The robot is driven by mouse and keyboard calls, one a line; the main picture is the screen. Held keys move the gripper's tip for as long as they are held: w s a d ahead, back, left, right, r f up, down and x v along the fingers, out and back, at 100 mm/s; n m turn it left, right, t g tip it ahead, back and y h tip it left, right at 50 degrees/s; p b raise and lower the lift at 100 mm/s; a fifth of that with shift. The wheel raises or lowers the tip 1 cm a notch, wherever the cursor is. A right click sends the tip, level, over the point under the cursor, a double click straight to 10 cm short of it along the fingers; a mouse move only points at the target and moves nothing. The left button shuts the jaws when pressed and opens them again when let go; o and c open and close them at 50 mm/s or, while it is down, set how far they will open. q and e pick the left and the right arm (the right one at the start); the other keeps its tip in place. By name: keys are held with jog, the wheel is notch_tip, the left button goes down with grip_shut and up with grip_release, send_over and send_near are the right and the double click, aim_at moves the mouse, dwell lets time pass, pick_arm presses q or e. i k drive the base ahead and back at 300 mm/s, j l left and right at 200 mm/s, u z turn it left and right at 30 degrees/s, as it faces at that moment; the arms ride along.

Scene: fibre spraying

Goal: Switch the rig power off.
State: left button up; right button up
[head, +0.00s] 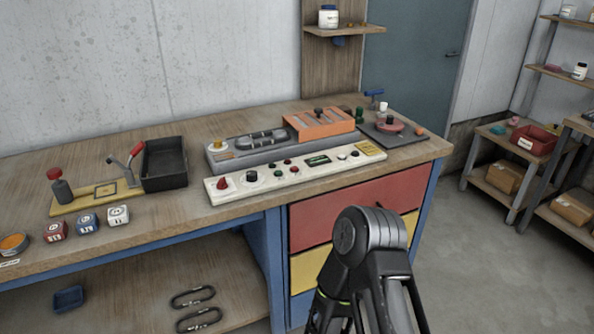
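A long cream control panel (300,176) lies along the front of the workbench. From left to right it carries a red knob (223,183), a black knob (252,176), several small red and dark buttons, a dark green display (318,160) and a yellow plate (370,149). Which control is the rig power, and its setting, are too small to tell. Neither gripper shows. A dark joint and links of my own arm rise at the bottom, right of centre, in front of the drawers and apart from the panel.
The wooden workbench (160,225) holds a grey fixture (240,155) and orange slotted block (318,124) behind the panel. At left are a black tray (165,165), a red-knobbed lever stand (62,186) and small labelled blocks. Red and yellow drawers (345,215) sit below.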

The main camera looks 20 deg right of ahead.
aim_at(222, 184)
jog(key=i+l, duration=0.1)
jog(key=l, duration=0.3)
jog(key=i+l, duration=0.1)
jog(key=l, duration=0.25)
jog(key=i+l, duration=0.1)
jog(key=l, duration=0.3)
jog(key=i+l, duration=0.15)
jog(key=l, duration=0.2)
jog(key=i+l, duration=0.1)
jog(key=l, duration=0.3)
jog(key=i+l, duration=0.1)
jog(key=l, duration=0.3)
jog(key=i+l, duration=0.1)
jog(key=l, duration=0.25)
